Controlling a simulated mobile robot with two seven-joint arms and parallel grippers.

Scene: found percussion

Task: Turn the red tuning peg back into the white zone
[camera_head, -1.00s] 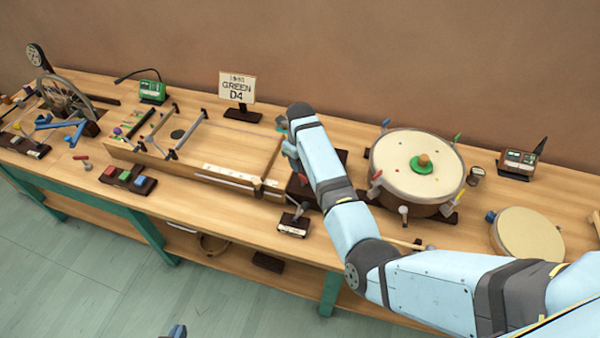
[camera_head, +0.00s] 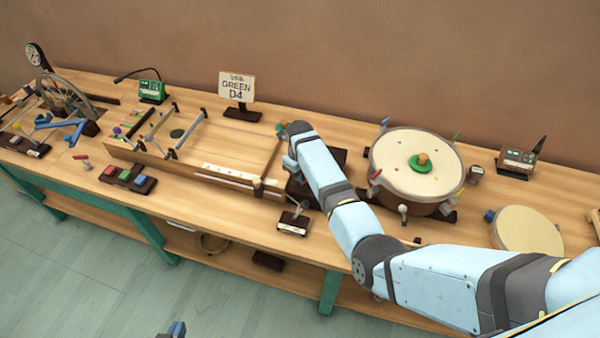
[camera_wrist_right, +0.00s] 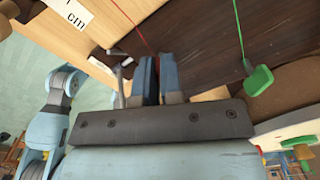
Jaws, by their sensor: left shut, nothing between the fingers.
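The red tuning peg itself does not show; my gripper and arm hide its place. In the right wrist view a red string (camera_wrist_right: 136,24) runs down to the fingers of my right gripper (camera_wrist_right: 159,62). The fingers are blue and close together, over a dark board (camera_wrist_right: 205,40); what is between them is hidden. A green peg (camera_wrist_right: 258,81) with a green string stands to their right. In the head view my right gripper (camera_head: 293,160) is mostly hidden beside its wrist, at the dark board (camera_head: 330,160). The white zone cannot be made out. My left gripper (camera_head: 176,329) is shut and empty, low in front of the bench.
A wooden string frame (camera_head: 235,150) lies left of my right gripper. A small lever block (camera_head: 293,224) stands just in front. A large drum (camera_head: 417,165) with coloured pegs stands to the right. A sign (camera_head: 236,87) reads GREEN D4.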

